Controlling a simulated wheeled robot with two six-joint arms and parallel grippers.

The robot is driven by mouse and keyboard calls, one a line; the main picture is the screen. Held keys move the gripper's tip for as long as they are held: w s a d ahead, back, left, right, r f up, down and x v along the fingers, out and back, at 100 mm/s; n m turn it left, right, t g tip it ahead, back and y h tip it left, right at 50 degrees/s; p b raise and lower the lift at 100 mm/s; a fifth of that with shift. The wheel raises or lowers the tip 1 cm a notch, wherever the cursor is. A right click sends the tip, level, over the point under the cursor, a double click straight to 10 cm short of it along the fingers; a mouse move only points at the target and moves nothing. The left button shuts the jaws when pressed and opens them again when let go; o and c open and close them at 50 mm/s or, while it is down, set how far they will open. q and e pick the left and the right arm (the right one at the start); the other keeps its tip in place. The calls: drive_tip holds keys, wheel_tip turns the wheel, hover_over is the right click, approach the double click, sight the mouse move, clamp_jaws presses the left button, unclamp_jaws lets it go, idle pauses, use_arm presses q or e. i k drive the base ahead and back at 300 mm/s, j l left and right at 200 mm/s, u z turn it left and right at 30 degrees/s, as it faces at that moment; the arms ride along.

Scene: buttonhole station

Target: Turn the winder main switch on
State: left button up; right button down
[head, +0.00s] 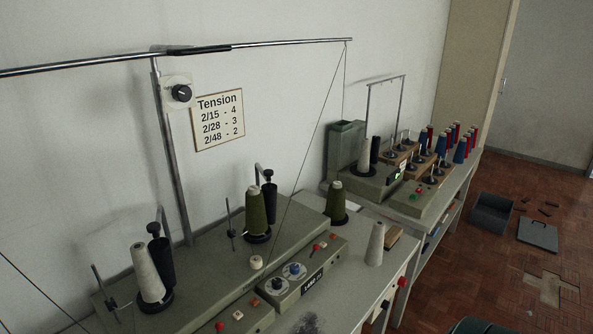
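Neither of my grippers is in the head view. A long grey-green winding machine (205,282) stands on the near table, with cones of white and olive yarn on it. Its front control box (330,262) carries two round dials (278,284), a small red-tipped lever (317,248) and a dark label plate (312,284). Another red button (220,326) shows near the bottom edge. A second grey-green unit (372,185) on the far table has a small green-lit part (397,176). I cannot tell which control is the winder main switch, or its position.
A metal post (172,150) holds a long overhead rod above the near machine. A tension sign (218,120) hangs on the wall. Red and blue cones (460,150) crowd the far table.

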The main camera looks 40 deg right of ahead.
sight(402, 282)
drive_tip(key=k+z, duration=0.1)
drive_tip(key=z, duration=1.2)
drive_tip(key=i+j+z, duration=0.1)
drive_tip(key=z, duration=0.7)
drive_tip(key=i+l+u, duration=0.2)
drive_tip(key=l, duration=0.3)
drive_tip(key=k, duration=0.5)
